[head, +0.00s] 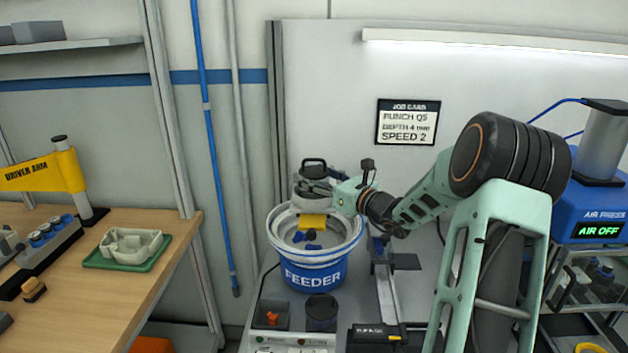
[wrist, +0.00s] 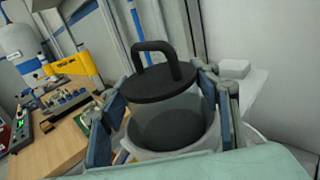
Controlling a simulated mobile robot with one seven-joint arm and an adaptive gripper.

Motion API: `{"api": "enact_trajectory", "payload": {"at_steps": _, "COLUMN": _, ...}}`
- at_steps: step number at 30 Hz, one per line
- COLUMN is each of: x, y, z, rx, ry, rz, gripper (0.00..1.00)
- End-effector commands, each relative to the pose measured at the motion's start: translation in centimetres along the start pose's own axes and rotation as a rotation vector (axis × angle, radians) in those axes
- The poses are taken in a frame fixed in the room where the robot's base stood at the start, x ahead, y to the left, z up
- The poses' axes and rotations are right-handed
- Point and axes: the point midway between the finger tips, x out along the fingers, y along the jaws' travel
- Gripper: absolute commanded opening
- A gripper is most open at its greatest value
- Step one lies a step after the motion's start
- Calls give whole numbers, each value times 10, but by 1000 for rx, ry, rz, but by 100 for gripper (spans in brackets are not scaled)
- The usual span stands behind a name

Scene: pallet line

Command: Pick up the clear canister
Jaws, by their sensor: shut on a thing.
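The clear canister (wrist: 168,117) has a dark round lid with an arched black handle. In the wrist view it stands between the two fingers of my gripper (wrist: 165,112), which are shut on its sides. In the head view the canister (head: 312,176) shows above the blue and white feeder bowl, with its handle up. My gripper (head: 325,189) reaches it from the right. Whether the canister touches the feeder is hard to tell.
The feeder (head: 315,276) holds some blue pieces and a yellow part. A wooden bench (head: 150,270) with a green tray (head: 98,262) is at left. The blue air press (head: 597,215) stands at right. A job card (head: 407,122) hangs on the back panel.

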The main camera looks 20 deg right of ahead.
Motion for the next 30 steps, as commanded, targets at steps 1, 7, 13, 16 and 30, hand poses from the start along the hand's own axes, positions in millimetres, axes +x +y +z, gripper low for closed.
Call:
{"api": "enact_trajectory", "payload": {"at_steps": 1, "x": 0, "y": 0, "z": 4, "rx": -2, "ry": -2, "rz": 0, "gripper": 30}}
{"api": "enact_trajectory", "payload": {"at_steps": 7, "x": 0, "y": 0, "z": 25, "rx": -5, "ry": -3, "rz": 1, "gripper": 30}}
{"api": "enact_trajectory", "payload": {"at_steps": 13, "x": -14, "y": 7, "z": 49, "rx": -4, "ry": -2, "rz": -1, "gripper": 30}}
{"api": "enact_trajectory", "payload": {"at_steps": 16, "x": -24, "y": 12, "z": 62, "rx": -5, "ry": -2, "rz": -2, "gripper": 30}}
{"api": "enact_trajectory", "payload": {"at_steps": 30, "x": -83, "y": 43, "z": 108, "rx": -5, "ry": 0, "rz": -1, "gripper": 30}}
